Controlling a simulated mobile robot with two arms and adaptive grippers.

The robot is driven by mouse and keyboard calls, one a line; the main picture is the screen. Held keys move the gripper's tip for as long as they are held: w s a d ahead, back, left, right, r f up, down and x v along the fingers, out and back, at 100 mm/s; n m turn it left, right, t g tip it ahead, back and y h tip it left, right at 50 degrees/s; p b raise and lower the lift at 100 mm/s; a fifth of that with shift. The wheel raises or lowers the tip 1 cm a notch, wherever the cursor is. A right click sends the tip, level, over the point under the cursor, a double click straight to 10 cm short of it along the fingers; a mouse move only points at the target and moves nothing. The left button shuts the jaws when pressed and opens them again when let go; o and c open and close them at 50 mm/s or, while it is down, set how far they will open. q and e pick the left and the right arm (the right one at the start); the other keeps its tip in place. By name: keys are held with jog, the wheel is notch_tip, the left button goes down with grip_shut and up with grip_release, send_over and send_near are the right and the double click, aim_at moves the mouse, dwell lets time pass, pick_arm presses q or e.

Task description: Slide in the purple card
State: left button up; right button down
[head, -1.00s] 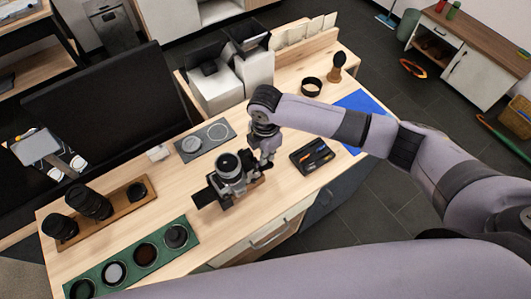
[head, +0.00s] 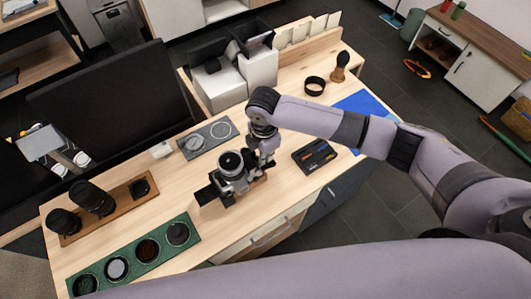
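A silver and black camera (head: 232,166) stands on a dark mount with a wooden part near the front edge of the wooden table (head: 165,212). My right gripper (head: 265,164) points down close against the camera's right side. Its fingertips are small and partly merge with the camera, so I cannot tell whether they are open or shut, or hold a card. No purple card can be made out. A black tray (head: 302,164) with slim orange and dark items lies to the right of the gripper. My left gripper is not in view.
A grey plate with round insets (head: 208,139) lies behind the camera. Lenses stand on a wooden tray (head: 120,205), and a green tray (head: 150,260) holds several round filters. Pale padded blocks (head: 260,68), a black ring (head: 315,86) and a blue mat (head: 368,107) are farther back.

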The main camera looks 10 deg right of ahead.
jog(key=shift+s+a, duration=0.2)
jog(key=shift+a, duration=0.2)
jog(key=c, duration=2.3)
grip_release()
jog(key=shift+o, duration=0.9)
jog(key=shift+s+a+f, duration=0.1)
jog(key=shift+s+f, duration=0.05)
